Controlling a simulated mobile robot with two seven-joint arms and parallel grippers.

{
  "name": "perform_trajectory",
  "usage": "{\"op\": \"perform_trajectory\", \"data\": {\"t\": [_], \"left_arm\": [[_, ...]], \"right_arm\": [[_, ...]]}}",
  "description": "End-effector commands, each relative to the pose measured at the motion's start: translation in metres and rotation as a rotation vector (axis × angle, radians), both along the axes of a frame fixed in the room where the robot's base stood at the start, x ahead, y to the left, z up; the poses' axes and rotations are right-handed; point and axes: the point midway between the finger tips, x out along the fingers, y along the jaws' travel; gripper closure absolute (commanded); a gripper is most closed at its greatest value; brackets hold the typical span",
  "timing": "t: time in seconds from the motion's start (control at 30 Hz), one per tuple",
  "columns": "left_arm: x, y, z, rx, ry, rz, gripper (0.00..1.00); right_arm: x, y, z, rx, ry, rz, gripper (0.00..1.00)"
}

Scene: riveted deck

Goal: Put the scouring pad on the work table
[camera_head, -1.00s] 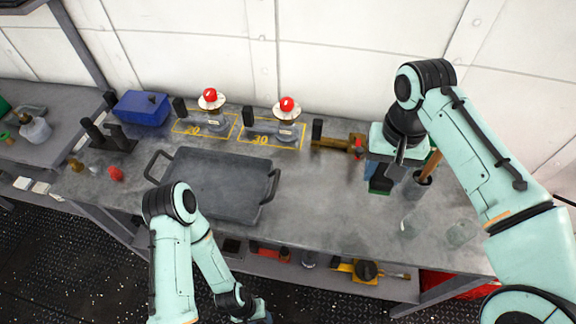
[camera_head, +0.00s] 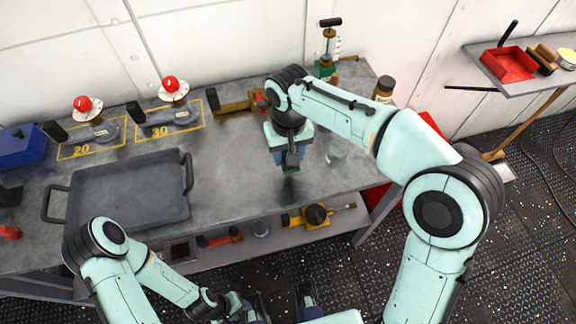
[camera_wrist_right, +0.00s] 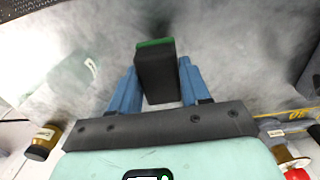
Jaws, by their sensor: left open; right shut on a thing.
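The scouring pad (camera_wrist_right: 157,75), a dark block with a green face, is between the blue fingers of my right gripper (camera_wrist_right: 155,88). In the head view my right gripper (camera_head: 288,160) points down over the right part of the grey work table (camera_head: 232,165), towards its front edge. The pad is mostly hidden there. A dark shadow lies on the tabletop by the pad in the wrist view; I cannot tell whether the pad touches the table. My left gripper (camera_head: 256,308) is open and low, in front of the table at the bottom of the head view.
A grey tray (camera_head: 130,190) fills the table's left part. Two red-topped devices (camera_head: 174,92) stand in yellow outlines behind it. A wooden clamp (camera_head: 238,104) lies at the back. A clear glass (camera_head: 336,152) and brown jar (camera_head: 384,88) are to the right. Bare tabletop surrounds my right gripper.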

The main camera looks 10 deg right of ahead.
Motion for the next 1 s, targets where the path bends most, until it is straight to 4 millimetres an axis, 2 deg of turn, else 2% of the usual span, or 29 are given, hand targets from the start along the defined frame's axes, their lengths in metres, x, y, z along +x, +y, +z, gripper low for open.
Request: {"op": "perform_trajectory", "data": {"t": [0.17,0.4,0.87,0.9,0.97,1.0], "left_arm": [[-0.001,0.0,-0.003,0.0,0.001,0.0,0.55],[-0.002,0.0,-0.008,0.0,0.003,0.0,0.55],[-0.003,0.0,-0.011,0.0,0.003,0.0,0.55],[-0.003,0.0,-0.01,0.0,0.003,0.0,0.55],[-0.003,0.0,-0.01,0.0,0.003,0.0,0.55],[-0.003,0.0,-0.01,0.0,0.003,0.0,0.55]], "right_arm": [[0.0,0.0,-0.016,-0.001,0.0,0.0,0.84],[0.0,0.0,-0.05,-0.001,0.002,0.0,0.84],[0.0,0.0,-0.058,0.0,0.0,0.0,0.84],[0.0,0.0,-0.057,0.0,0.0,0.0,0.44],[0.0,0.0,-0.057,0.0,0.0,0.0,0.28],[0.0,0.0,-0.057,0.0,0.0,0.0,0.28]]}}
